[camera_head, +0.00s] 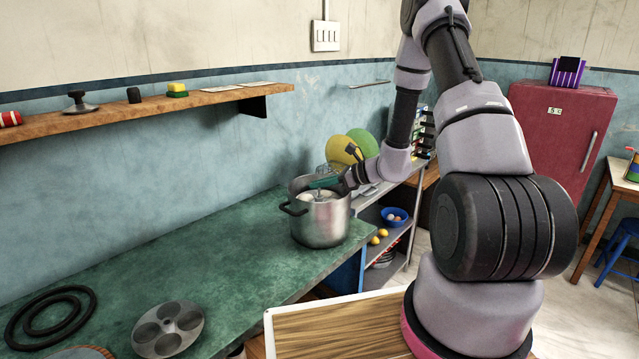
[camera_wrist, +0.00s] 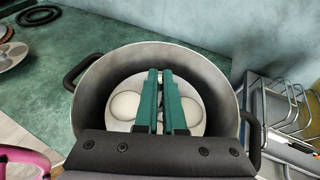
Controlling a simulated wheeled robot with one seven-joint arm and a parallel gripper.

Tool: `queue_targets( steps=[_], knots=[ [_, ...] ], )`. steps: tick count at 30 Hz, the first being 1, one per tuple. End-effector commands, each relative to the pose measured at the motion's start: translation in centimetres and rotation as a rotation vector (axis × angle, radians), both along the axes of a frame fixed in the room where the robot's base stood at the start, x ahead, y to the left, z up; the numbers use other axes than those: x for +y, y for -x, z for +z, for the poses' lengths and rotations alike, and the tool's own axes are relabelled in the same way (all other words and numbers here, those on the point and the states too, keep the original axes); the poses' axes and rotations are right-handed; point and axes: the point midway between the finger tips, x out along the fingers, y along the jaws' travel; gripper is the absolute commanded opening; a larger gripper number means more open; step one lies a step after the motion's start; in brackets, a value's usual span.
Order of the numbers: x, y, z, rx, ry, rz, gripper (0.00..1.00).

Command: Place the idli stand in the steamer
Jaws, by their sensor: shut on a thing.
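The steamer (camera_head: 321,226) is a steel pot with dark side handles, standing at the far right end of the green counter. The idli stand shows inside it as a pale round plate with white idlis (camera_wrist: 125,106), within the pot's rim in the wrist view. My gripper (camera_head: 323,183) reaches into the pot's mouth from the right. Its green fingers (camera_wrist: 160,75) are close together over the middle of the stand and shut on it. The fingers hide the gripped part. I cannot tell whether the stand rests on the pot's bottom.
An empty metal plate with round hollows (camera_head: 168,329) and black rings (camera_head: 50,313) lie at the counter's near left. A wall shelf (camera_head: 150,105) runs above. A metal rack with a blue bowl (camera_head: 394,217) stands right of the pot. The middle counter is clear.

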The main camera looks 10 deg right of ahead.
Motion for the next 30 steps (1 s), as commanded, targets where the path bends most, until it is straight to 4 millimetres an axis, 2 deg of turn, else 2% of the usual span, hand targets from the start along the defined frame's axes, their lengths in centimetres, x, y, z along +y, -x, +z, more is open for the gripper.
queue_targets(
  steps=[9, 10, 11, 12, 21, 26, 30],
  knots=[
    [0.0, 0.0, -0.6, -0.001, -0.001, -0.001, 0.0],
    [0.0, 0.0, -0.6, 0.0, 0.0, 0.0, 0.18],
    [0.0, 0.0, -0.6, 0.0, 0.0, 0.0, 0.29],
    [0.0, 0.0, -0.6, 0.0, 0.0, 0.0, 0.36],
    [0.0, 0.0, -0.5, 0.0, 0.0, 0.0, 0.36],
    [0.0, 0.0, 0.9, -0.003, 0.002, 0.0, 0.36],
    [-2.5, 1.4, 1.7, 0.0, 0.001, -0.005, 0.36]
  ],
)
